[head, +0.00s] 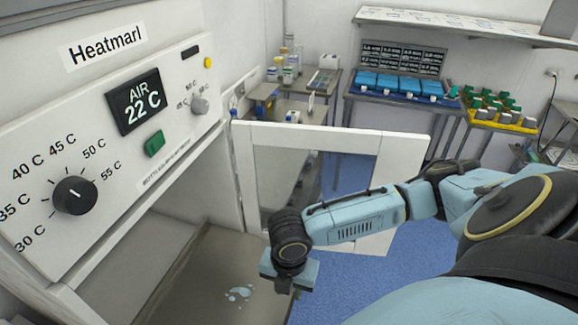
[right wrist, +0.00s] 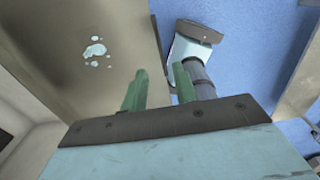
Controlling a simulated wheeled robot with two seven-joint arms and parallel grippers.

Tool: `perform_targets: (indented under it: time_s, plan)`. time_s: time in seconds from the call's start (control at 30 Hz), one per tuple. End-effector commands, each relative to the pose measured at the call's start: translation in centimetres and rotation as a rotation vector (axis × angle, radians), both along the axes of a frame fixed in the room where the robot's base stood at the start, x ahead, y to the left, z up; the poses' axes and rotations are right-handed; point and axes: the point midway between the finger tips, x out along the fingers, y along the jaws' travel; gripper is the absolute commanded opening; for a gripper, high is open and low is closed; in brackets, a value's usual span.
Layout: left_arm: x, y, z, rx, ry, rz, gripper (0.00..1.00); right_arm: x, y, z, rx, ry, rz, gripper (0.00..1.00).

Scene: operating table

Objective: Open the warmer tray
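The warmer (head: 150,130) fills the left of the head view, with a control panel reading AIR 22 C. Its white-framed door (head: 405,140) with a window stands open. The grey-brown warmer tray (head: 215,275) lies low at the front, with a few wet-looking spots on it; it also shows in the right wrist view (right wrist: 85,85). My right gripper (right wrist: 160,68) has its green fingers apart at the tray's edge, one on the tray side and one on the floor side. Contact with the edge cannot be told. In the head view its fingers are mostly hidden. My left gripper is out of view.
The open door stands behind my right arm. Farther back are a small table with bottles (head: 285,75), a bench with blue boxes (head: 400,85) and a yellow tray (head: 500,124) of green-topped items. Blue floor (head: 355,285) is clear beside the tray.

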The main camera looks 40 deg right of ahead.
Motion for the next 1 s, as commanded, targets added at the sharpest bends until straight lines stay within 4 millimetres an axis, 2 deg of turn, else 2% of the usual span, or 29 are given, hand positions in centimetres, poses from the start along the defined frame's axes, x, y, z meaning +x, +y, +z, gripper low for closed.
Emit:
perform_targets:
  time_s: [0.1, 0.3, 0.87, 0.97, 1.0]
  plan:
    - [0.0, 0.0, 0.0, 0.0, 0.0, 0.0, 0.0, 0.0, 0.0, 1.8, 0.001, -0.002, 0.001, 0.29]
    - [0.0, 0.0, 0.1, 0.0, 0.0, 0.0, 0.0, 0.0, 0.0, 2.9, 0.0, 0.0, 0.0, 0.29]
    - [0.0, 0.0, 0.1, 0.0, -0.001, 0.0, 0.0, 0.0, 0.1, 2.9, 0.001, 0.0, 0.0, 0.29]
    - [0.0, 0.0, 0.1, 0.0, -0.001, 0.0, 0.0, -0.2, 1.2, 2.8, 0.021, -0.01, -0.015, 0.29]
    - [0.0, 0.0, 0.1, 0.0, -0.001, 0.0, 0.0, -0.3, 2.1, 2.7, 0.038, -0.019, -0.033, 0.29]
